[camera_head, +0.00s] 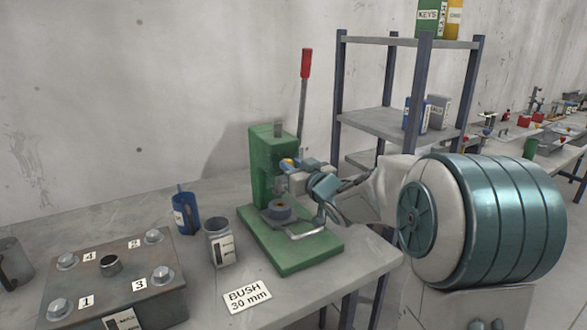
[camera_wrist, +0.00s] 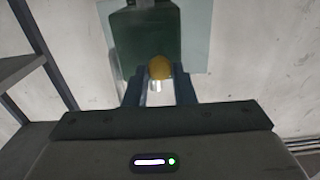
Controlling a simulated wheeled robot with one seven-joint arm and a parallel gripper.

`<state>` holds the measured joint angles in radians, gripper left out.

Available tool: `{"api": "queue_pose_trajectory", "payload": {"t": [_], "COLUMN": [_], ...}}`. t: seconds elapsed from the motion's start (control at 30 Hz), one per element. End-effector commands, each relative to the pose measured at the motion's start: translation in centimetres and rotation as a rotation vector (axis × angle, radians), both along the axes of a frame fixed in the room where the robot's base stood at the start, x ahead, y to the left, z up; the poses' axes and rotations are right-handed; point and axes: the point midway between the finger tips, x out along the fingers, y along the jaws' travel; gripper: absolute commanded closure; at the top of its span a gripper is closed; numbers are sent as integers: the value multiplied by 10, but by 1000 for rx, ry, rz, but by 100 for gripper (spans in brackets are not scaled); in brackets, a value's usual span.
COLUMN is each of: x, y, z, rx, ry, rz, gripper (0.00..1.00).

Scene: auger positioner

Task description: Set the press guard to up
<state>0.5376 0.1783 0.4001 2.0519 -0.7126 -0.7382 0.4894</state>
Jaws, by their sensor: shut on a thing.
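The green press (camera_head: 265,160) stands on the bench with a red-handled lever (camera_head: 305,64) rising behind it. In the wrist view a pale see-through panel, seemingly the press guard (camera_wrist: 197,35), lies in front of the green press body (camera_wrist: 146,35). A yellow knob (camera_wrist: 160,67) shows at the panel's lower edge, between the two fingers of my gripper (camera_wrist: 159,88). My gripper (camera_head: 293,165) is shut on this knob at the press's right side in the head view. My arm hides part of the press, and the guard is hard to make out there.
A grey ring-shaped part (camera_head: 278,210) sits on the press base. A grey jar (camera_head: 219,243), a blue cup (camera_head: 186,213) and a bolted plate (camera_head: 60,293) stand to the left. A shelf rack (camera_head: 375,122) stands behind my arm. A BUSH 30 mm label (camera_head: 247,296) lies in front.

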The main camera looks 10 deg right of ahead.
Motion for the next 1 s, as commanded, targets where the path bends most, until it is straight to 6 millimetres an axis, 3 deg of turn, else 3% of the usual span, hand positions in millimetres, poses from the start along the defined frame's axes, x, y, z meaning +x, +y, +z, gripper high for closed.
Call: {"api": "queue_pose_trajectory", "payload": {"t": [0.23,0.27,0.3,0.73,1.0], "x": [1,1,1,-7,-52], "y": [0,0,0,-3,-18], "z": [8,8,8,4,4], "rx": [2,2,2,-1,-1], "ry": [-18,-18,-18,-11,-12], "rz": [0,0,0,-1,-3], "gripper": [100,68,57,56,56]}}
